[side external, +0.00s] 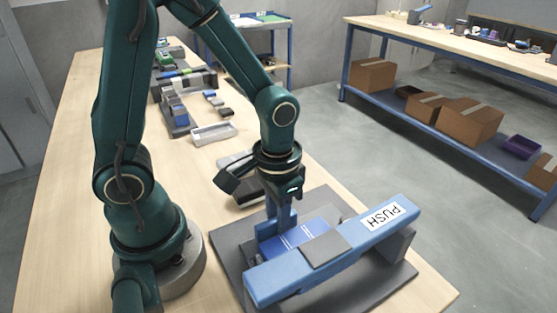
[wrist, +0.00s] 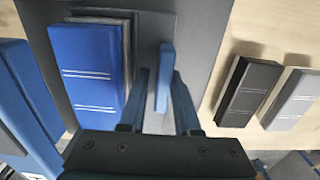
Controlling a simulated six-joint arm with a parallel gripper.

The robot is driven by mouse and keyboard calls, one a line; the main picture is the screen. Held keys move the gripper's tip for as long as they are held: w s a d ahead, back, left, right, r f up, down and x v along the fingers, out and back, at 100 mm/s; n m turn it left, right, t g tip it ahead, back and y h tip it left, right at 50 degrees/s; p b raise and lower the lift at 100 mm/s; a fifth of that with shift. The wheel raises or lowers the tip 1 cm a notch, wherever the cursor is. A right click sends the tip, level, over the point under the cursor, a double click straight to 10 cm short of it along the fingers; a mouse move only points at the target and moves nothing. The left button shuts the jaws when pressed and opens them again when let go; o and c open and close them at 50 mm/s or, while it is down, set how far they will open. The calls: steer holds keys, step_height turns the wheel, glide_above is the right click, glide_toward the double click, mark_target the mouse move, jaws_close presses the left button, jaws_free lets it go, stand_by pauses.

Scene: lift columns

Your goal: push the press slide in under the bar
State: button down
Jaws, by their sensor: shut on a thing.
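The press slide is a blue block (side external: 297,237) with white lines, lying on the dark base plate (side external: 232,257) beside the bar. The slide also shows in the wrist view (wrist: 88,65), on a grey carriage. The blue bar (side external: 275,279) with a PUSH label and a grey pad spans the plate; its edge shows at the left of the wrist view (wrist: 22,105). My gripper (side external: 275,226) points down at the slide's side away from the bar. In the wrist view its fingers (wrist: 160,85) are shut on an upright blue handle (wrist: 165,70). The handle's foot is partly hidden.
A black block (wrist: 250,90) and a grey block (wrist: 293,98) lie on the wooden table just off the plate. The table's right edge runs close to the plate.

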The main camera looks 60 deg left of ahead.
mark_target(295, 235)
steer(key=shift+d+f, duration=0.2)
steer(key=shift+d, duration=1.05)
steer(key=shift+d+f, duration=0.2)
steer(key=shift+d, duration=1.05)
steer(key=c, duration=0.9)
jaws_free()
steer(key=shift+d+r, duration=0.1)
steer(key=shift+r, duration=3.5)
